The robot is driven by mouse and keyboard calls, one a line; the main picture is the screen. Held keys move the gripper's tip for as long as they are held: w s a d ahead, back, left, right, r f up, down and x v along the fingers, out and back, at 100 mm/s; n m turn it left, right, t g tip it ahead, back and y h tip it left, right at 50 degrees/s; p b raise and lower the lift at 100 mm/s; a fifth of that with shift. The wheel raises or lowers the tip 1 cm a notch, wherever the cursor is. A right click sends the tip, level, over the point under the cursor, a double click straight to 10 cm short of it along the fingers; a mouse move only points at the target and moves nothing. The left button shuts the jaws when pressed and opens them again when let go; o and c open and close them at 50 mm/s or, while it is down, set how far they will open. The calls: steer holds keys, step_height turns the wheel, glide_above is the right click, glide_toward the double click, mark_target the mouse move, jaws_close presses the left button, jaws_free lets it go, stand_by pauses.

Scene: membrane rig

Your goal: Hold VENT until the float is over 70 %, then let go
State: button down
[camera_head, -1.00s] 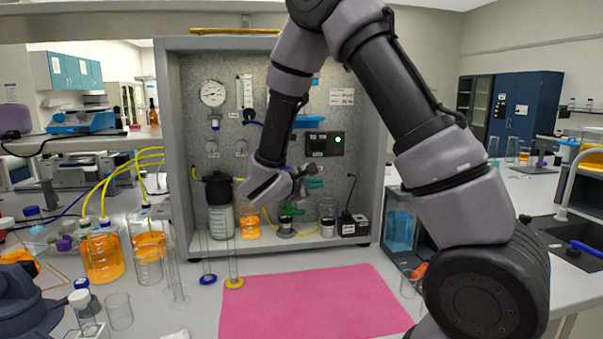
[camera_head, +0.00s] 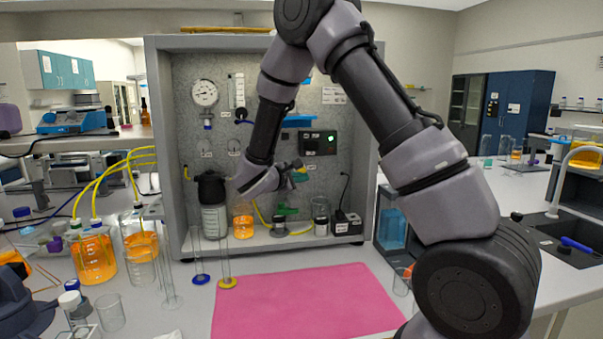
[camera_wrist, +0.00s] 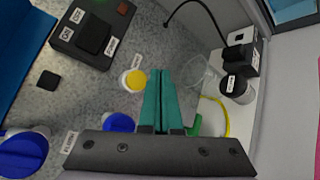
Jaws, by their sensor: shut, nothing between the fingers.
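My gripper (camera_head: 299,173) is in front of the rig's back panel, its teal fingers shut with nothing between them. In the wrist view the shut fingertips (camera_wrist: 160,72) lie just right of a round yellow button (camera_wrist: 134,80) with a small label above it; I cannot tell whether they touch the panel. The label is too small to read surely, so I cannot confirm it is VENT. A blue round knob (camera_wrist: 119,123) is lower left. A clear vertical float tube (camera_head: 239,90) is at the panel's upper left; its float level is too small to read.
A dial gauge (camera_head: 204,93) is left of the tube. Bottles and a lidded vessel (camera_head: 212,205) stand on the rig's shelf. The pink mat (camera_head: 300,300) in front is bare.

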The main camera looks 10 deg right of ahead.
steer(key=shift+w, duration=1.5)
stand_by(0.9)
steer(key=shift+w, duration=0.4)
steer(key=shift+w, duration=0.55)
stand_by(3.3)
steer(key=shift+s, duration=0.95)
steer(key=shift+s, duration=2.55)
